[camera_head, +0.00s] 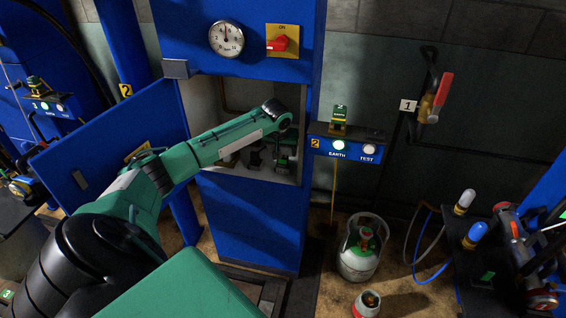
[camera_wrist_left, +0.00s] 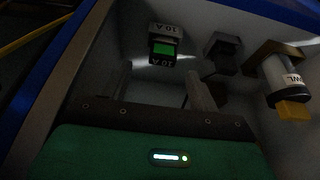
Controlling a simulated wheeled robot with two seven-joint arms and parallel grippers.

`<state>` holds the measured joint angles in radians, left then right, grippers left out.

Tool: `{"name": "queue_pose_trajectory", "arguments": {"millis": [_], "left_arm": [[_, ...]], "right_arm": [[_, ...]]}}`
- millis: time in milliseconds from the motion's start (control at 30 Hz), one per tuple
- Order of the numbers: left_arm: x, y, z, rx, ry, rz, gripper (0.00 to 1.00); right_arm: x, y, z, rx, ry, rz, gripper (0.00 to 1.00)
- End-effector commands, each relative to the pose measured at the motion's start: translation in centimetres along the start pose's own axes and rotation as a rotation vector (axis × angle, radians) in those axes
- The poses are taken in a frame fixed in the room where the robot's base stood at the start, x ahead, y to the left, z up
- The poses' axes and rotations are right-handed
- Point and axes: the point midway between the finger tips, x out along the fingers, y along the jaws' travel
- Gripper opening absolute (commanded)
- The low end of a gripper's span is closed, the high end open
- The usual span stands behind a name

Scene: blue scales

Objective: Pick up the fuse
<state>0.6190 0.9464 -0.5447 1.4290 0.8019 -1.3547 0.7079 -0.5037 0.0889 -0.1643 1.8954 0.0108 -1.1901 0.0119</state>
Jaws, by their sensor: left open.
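A small block marked "10 A" with a green face, which looks like the fuse (camera_wrist_left: 163,48), is on the pale inner wall of the cabinet in the left wrist view. My left gripper (camera_wrist_left: 160,90) is open and empty, its two grey fingers pointing toward the fuse from just below it in that picture, apart from it. In the head view my left arm reaches into the open blue cabinet (camera_head: 245,225), with the left gripper (camera_head: 285,160) at the opening's right side. I cannot make out the fuse clearly there. My right gripper is not in view.
Right of the fuse are a dark holder (camera_wrist_left: 222,55) and a white cylinder with a yellow tip (camera_wrist_left: 289,75). The cabinet's blue door (camera_head: 110,140) stands open at left. A panel marked EARTH and TEST (camera_head: 347,150) is right of the cabinet. A gas bottle (camera_head: 360,250) stands on the floor.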

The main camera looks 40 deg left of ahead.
Motion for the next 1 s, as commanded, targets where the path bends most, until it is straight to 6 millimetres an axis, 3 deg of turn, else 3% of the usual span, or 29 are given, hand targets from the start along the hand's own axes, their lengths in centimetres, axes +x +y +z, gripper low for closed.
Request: {"name": "queue_pose_trajectory", "arguments": {"millis": [267,533,833,867,1000], "left_arm": [[2.3,-0.1,0.0,0.0,0.001,0.0,0.62],[6.2,-0.3,0.1,0.0,0.0,0.0,0.62],[6.7,-0.4,0.1,0.001,0.002,0.0,0.62],[6.7,-0.4,0.1,0.001,0.002,0.0,0.6],[6.7,-0.4,0.1,0.001,0.002,0.0,0.32]], "right_arm": [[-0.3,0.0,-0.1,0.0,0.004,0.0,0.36],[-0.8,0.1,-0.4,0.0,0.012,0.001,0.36],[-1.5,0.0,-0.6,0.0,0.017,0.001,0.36],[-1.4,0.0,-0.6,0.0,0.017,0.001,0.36],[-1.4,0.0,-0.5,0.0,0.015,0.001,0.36]]}}
